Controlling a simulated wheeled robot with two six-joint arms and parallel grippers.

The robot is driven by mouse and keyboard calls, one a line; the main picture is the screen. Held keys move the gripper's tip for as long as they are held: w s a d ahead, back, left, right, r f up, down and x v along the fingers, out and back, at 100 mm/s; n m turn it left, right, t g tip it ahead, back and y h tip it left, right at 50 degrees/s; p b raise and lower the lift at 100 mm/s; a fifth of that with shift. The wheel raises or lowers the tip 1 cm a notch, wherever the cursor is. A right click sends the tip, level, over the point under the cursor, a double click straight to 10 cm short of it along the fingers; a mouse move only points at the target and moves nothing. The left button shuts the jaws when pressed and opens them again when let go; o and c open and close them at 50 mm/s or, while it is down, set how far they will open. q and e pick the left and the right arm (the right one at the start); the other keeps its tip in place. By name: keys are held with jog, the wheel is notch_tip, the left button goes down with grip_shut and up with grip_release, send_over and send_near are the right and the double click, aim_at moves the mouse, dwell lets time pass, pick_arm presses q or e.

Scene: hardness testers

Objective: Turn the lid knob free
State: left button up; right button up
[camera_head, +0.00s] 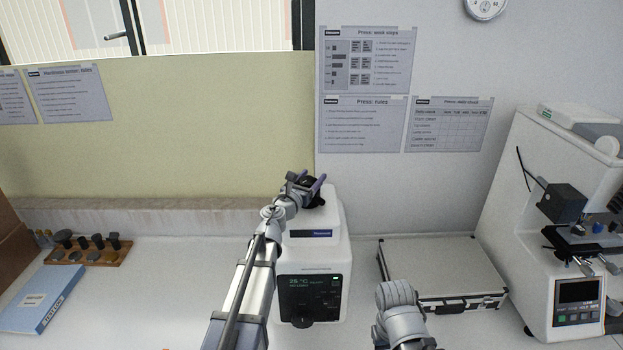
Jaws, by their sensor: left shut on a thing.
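The white press (331,228) stands on the bench in the middle, with a dark display panel on its front. A black lid knob (314,200) sits on its top. My left gripper (308,184), with purple-grey fingers, is shut on the knob from above and partly hides it. My left arm crosses in front of the press's left side. Of my right arm, only grey links show at the lower middle; its fingers are not seen.
A closed silver case (440,265) lies right of the press. A hardness tester (535,215) stands at far right. At left are a wooden rack (122,250) with dark pieces and a blue-edged book (42,300). Bench between rack and press is clear.

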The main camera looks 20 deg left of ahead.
pick_arm(q)
jog(key=shift+c, duration=1)
jog(key=shift+n+y, duration=0.3)
jog(key=shift+y, duration=0.2)
jog(key=n+y, duration=0.2)
jog(key=y, duration=0.1)
jog(key=n+y, duration=0.1)
jog(key=shift+a+y, duration=0.3)
jog(key=shift+y, duration=0.1)
jog(key=shift+a+n+g+y, duration=0.2)
jog(key=shift+n+y, duration=0.35)
jog(key=shift+y, duration=0.25)
jog(key=shift+a+n+g+y, duration=0.1)
jog(key=shift+n+g+y, duration=0.1)
jog(key=shift+n+y, duration=0.5)
jog(key=shift+y, duration=0.3)
jog(key=o, duration=1.4)
jog(key=shift+c, duration=0.2)
jog(key=shift+s, duration=0.1)
